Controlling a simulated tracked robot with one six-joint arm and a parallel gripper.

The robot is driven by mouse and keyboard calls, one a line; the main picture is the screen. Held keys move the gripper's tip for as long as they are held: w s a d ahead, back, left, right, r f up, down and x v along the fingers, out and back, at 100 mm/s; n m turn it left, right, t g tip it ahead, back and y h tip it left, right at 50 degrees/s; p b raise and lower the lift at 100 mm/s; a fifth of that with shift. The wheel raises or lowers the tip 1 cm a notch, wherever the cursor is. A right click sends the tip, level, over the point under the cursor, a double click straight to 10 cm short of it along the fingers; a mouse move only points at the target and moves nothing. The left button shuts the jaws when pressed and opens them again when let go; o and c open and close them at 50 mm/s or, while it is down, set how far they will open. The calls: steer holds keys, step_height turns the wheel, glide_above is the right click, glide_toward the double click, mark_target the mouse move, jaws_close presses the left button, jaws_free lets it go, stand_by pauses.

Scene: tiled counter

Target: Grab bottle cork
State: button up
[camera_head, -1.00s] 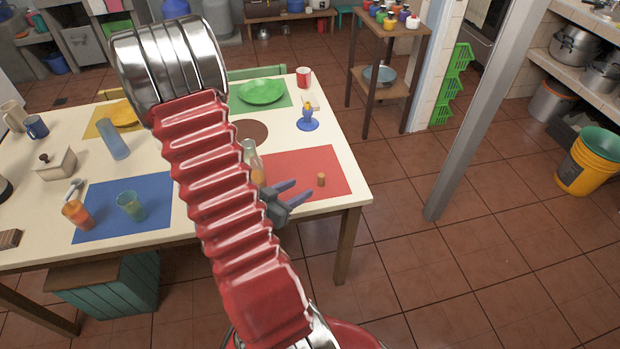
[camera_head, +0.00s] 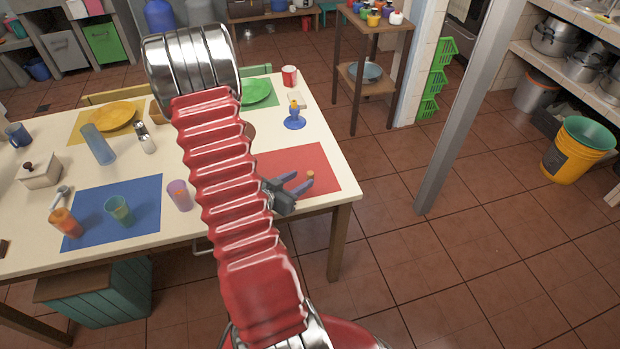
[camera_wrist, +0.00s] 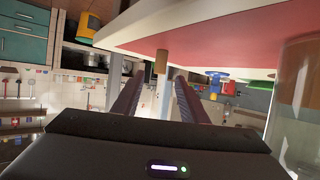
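The bottle cork (camera_head: 310,175) is a small brown-orange cylinder standing on the red placemat (camera_head: 322,160) near the table's right front corner. My gripper (camera_head: 303,179) is open and empty, low over the mat, with its blue-grey fingers pointing at the cork. In the wrist view, which shows the scene upside down, the cork (camera_wrist: 161,62) appears in the gap between the fingertips (camera_wrist: 159,75). I cannot tell whether it is just past the tips or between them. A clear glass object, likely the bottle (camera_wrist: 298,100), fills the wrist view's right edge; my arm hides that spot in the head view.
A blue egg cup (camera_head: 294,120) stands behind the red mat. A purple cup (camera_head: 180,195) is left of my arm, and a green cup (camera_head: 119,210) stands on the blue mat. The mat right of the cork is clear up to the table edge.

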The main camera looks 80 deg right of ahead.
mark_target(308, 175)
steer(key=shift+x, duration=0.8)
steer(key=shift+s+d, duration=0.1)
steer(key=shift+x, duration=2.5)
steer(key=shift+f, duration=0.1)
steer(key=shift+c, duration=0.4)
jaws_close()
